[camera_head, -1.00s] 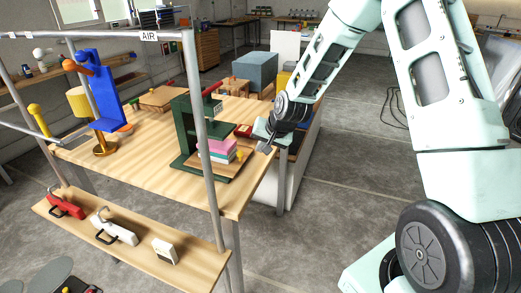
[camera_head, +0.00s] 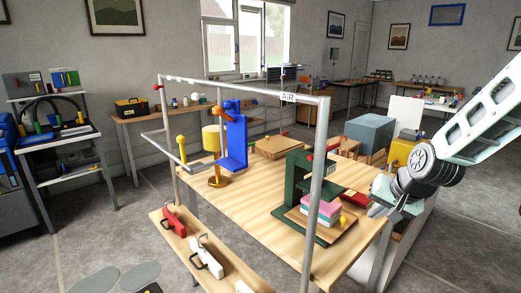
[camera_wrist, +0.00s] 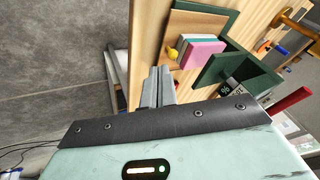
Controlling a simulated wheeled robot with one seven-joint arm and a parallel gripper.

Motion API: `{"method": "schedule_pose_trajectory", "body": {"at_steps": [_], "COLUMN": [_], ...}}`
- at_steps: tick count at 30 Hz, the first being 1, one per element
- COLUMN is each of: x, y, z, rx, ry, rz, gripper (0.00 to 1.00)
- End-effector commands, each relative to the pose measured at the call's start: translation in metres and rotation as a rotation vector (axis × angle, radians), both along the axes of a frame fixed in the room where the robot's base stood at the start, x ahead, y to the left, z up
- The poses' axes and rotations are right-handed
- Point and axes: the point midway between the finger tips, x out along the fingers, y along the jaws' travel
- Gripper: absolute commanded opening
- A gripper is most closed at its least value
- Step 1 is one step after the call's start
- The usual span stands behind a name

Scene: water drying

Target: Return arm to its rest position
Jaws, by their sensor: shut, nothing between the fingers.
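My gripper (camera_head: 378,209) is at the right edge of the wooden table (camera_head: 255,213) in the head view, with my arm reaching in from the right. In the wrist view its fingers (camera_wrist: 158,84) are together and hold nothing. They point toward the table edge, beside the green press-like stand (camera_head: 298,185). On the stand's board lies a stack of pink and teal blocks (camera_head: 322,209), with a yellow knob beside it. The stack also shows in the wrist view (camera_wrist: 203,53). My gripper appears apart from the stand and the stack.
A grey metal frame (camera_head: 318,190) with an AIR label stands around the table. A blue holder (camera_head: 235,140), a blue-grey box (camera_head: 371,133) and a yellow bin (camera_head: 401,152) stand on or behind the table. A lower shelf (camera_head: 215,265) carries tools. Floor at left is open.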

Motion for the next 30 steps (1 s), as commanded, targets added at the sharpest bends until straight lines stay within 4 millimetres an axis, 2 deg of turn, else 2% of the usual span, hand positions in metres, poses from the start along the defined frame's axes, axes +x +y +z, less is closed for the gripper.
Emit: {"method": "schedule_pose_trajectory", "body": {"at_steps": [1,5,6,9,12,15,18,21,25,30], "x": [-0.012,-0.059,-0.077,-0.124,-0.174,-0.22,-0.257,-0.282,-0.296,-0.298], "y": [0.026,0.093,0.11,0.147,0.173,0.187,0.193,0.193,0.193,0.192], "z": [0.005,0.015,0.018,0.026,0.033,0.04,0.045,0.048,0.05,0.05], "rx": [-0.02,-0.087,-0.11,-0.168,-0.228,-0.284,-0.33,-0.361,-0.38,-0.382], "ry": [0.02,0.098,0.122,0.177,0.229,0.272,0.306,0.33,0.344,0.348], "rz": [0.078,0.309,0.383,0.561,0.736,0.891,1.012,1.094,1.143,1.149], "gripper": [0.0,0.0,0.0,0.0,0.0,0.0,0.0,0.0,0.0,0.0]}}
